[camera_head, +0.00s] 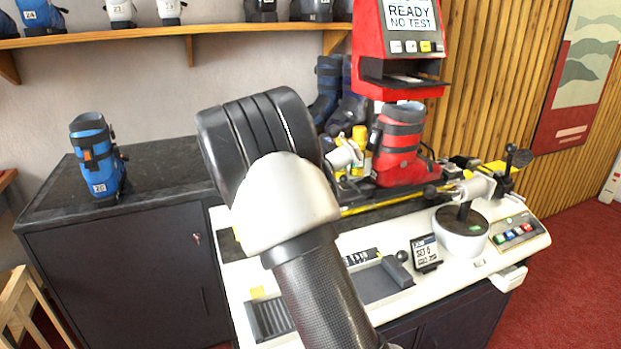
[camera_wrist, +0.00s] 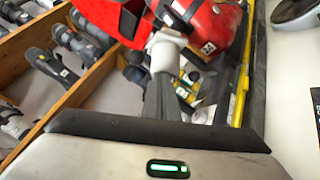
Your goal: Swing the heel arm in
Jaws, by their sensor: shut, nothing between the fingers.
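A red ski boot (camera_head: 400,145) stands upright on the test bench, and its shell fills the top of the wrist view (camera_wrist: 215,40). A pale cylinder-ended part (camera_head: 345,155), apparently the heel arm, is at the boot's left side. It also shows in the wrist view (camera_wrist: 165,48), just beyond my fingertips. My gripper (camera_wrist: 163,88) is shut and empty, its fingers pointing at this part. I cannot tell whether they touch it. In the head view my own arm hides the gripper.
A yellow rail (camera_head: 385,203) runs along the white bench (camera_head: 490,250). A round white base (camera_head: 462,238) with a lever and coloured buttons (camera_head: 514,233) are at the right. The red display unit (camera_head: 372,70) rises behind the boot. A blue boot (camera_head: 95,155) stands on the dark cabinet.

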